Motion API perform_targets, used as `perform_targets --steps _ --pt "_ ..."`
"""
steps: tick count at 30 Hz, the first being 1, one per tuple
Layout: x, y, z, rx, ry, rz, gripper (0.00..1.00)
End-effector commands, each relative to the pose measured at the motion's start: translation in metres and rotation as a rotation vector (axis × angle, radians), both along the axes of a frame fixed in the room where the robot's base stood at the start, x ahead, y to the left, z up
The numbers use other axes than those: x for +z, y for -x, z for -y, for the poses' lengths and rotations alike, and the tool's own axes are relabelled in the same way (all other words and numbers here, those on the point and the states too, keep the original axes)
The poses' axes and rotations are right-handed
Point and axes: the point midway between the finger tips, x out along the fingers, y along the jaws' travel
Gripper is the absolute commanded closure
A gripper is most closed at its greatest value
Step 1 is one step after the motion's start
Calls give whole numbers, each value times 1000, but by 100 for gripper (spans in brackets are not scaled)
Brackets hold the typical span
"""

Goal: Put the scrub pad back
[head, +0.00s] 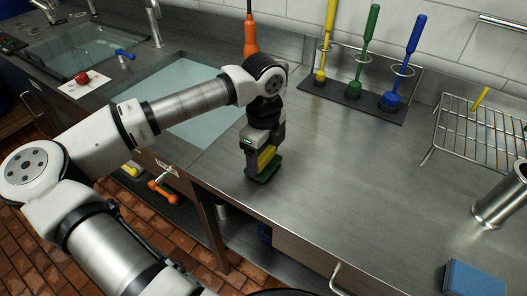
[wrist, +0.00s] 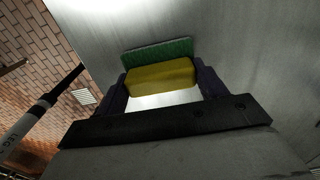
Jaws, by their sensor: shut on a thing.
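The scrub pad (head: 267,158) is a yellow block with a dark green scouring layer. My gripper (head: 262,165) is shut on it, with the green side facing down, at the left front part of the steel counter. I cannot tell whether the green layer touches the counter. In the wrist view the yellow pad (wrist: 160,78) sits between the two dark fingers, its green layer showing beyond it. No holder for the pad can be made out for certain.
Yellow, green and blue brushes (head: 368,52) stand in a rack at the back. A wire rack (head: 478,135), a steel cylinder (head: 500,197) and a blue block (head: 472,279) are at right. A sink basin (head: 188,118) lies left. The middle counter (head: 345,175) is clear.

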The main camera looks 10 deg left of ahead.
Motion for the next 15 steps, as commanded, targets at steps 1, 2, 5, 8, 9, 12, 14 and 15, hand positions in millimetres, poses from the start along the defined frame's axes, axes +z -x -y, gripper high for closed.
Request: perform_targets --steps 1,2,5,8,9,12,14,15 --pt "-2 0 0 -1 0 1 51" --pt "-3 0 0 -1 0 1 51" --pt "-4 0 0 0 0 2 51" --pt "-4 0 0 0 -1 1 51" --pt "-4 0 0 0 -1 1 51" --pt "-7 0 0 0 -1 1 51" --pt "-7 0 0 0 -1 1 28" --pt "-6 0 0 0 -1 1 23"
